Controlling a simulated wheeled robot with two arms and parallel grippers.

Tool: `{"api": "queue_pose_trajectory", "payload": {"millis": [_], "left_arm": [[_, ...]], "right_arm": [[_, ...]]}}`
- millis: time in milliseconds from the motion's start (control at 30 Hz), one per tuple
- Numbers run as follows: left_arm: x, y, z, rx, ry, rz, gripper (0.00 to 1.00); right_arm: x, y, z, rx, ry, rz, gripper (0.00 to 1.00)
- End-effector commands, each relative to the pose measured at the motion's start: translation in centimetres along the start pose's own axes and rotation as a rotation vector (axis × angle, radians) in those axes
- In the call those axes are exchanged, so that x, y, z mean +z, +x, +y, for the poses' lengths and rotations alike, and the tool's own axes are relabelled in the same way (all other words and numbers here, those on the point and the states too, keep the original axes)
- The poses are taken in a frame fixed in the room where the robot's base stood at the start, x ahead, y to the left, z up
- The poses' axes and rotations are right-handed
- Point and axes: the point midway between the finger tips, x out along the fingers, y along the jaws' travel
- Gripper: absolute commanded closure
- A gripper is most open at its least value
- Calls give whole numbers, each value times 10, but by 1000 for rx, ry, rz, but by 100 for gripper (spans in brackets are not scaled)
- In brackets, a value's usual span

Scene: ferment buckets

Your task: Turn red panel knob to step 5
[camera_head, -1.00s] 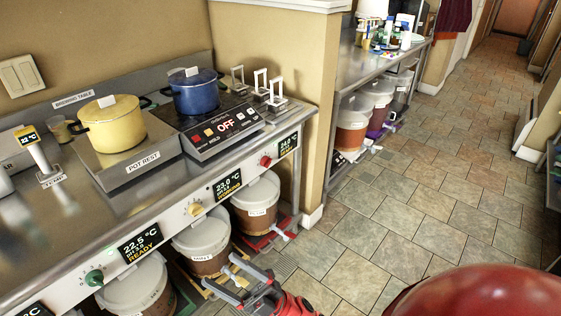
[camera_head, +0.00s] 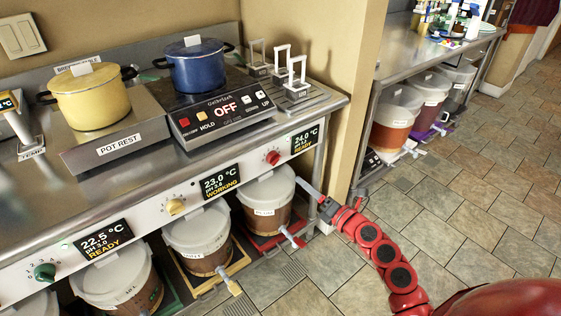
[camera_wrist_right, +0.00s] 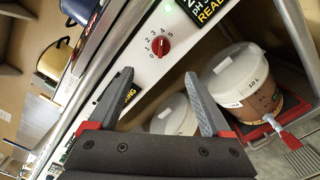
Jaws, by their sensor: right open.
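The red knob (camera_head: 272,157) is on the white front panel, left of the display reading 24.0 °C READY (camera_head: 305,140). In the right wrist view the red knob (camera_wrist_right: 160,46) has a printed scale from 0 to 5 around it. Its exact setting is too small to read. My right gripper (camera_head: 308,186) is to the right of the knob and lower, in front of the counter. In the wrist view its open, empty fingers (camera_wrist_right: 156,73) point toward the panel, apart from the knob. My left gripper is not in view.
The yellow knob (camera_head: 175,207) and green knob (camera_head: 45,271) sit farther left on the panel. Lidded buckets, one a white-topped bucket (camera_head: 266,197), stand below. A blue pot (camera_head: 197,66) is on the hotplate and a yellow pot (camera_head: 92,101) on the pot rest. Tiled floor is open at right.

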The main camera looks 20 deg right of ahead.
Motion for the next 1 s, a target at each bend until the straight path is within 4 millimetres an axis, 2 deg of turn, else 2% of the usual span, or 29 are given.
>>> {"api": "queue_pose_trajectory", "payload": {"millis": [300, 500, 700, 1000], "left_arm": [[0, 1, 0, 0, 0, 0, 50], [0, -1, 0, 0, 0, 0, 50], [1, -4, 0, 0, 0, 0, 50], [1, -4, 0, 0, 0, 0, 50]], "right_arm": [[1, 78, 2, 5, 5, -2, 17], [-1, 117, 0, 2, 8, -1, 17], [0, 138, 0, 1, 5, -3, 17], [-1, 142, -1, -1, 5, 1, 17]]}}
